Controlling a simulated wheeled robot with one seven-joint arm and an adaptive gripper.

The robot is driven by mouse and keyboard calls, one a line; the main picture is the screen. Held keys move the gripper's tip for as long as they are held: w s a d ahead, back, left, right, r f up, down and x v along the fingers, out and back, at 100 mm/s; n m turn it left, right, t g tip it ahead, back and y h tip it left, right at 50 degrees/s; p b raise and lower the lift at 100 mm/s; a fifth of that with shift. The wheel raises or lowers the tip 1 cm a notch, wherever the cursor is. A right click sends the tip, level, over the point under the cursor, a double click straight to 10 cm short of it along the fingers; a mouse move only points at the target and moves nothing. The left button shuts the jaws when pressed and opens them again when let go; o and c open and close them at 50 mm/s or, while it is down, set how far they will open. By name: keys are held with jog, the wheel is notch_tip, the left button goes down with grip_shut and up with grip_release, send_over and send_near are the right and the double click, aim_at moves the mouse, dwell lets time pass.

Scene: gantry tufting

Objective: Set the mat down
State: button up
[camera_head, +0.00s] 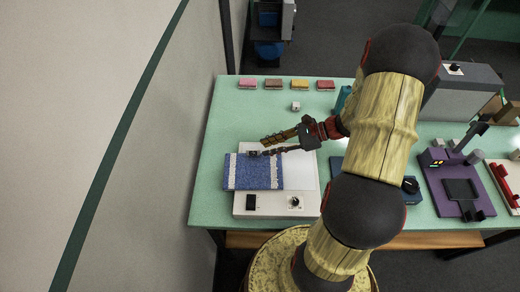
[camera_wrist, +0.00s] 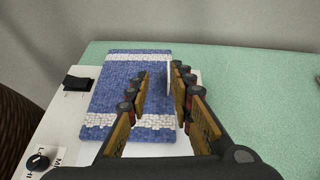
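The mat (camera_head: 256,172) is a blue woven rectangle with white bands near its ends. It lies flat across a white machine (camera_head: 306,175) on the green table and sticks out past the machine's left side. The mat also shows in the wrist view (camera_wrist: 128,95). My gripper (camera_head: 262,146) is at the mat's far long edge. In the wrist view my gripper (camera_wrist: 157,72) has its two fingers apart, one over the mat and one just outside its edge. I see nothing pinched between them. Whether a finger touches the mat is unclear.
The machine has a black switch (camera_head: 251,202) and a knob (camera_head: 295,203) on its front. Several coloured blocks, such as a pink one (camera_head: 248,84), line the table's back. A purple device (camera_head: 455,185) is at right. The table's left part is clear.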

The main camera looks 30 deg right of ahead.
jog(key=s+a+r+n+h, duration=0.5)
jog(key=s+a+r+n, duration=0.1)
jog(key=r+n, duration=0.5)
jog(key=s+a+r+n+g+h, duration=0.1)
jog(key=s+a+r+n+h, duration=0.5)
jog(key=r+n, duration=0.6)
jog(key=shift+s+a+r+n, duration=0.3)
jog(key=shift+s+a, duration=0.45)
jog(key=shift+a, duration=0.45)
notch_tip(320, 180, down, 4)
jog(key=b, duration=0.3)
jog(key=shift+r+b, duration=0.15)
jog(key=shift+b, duration=0.25)
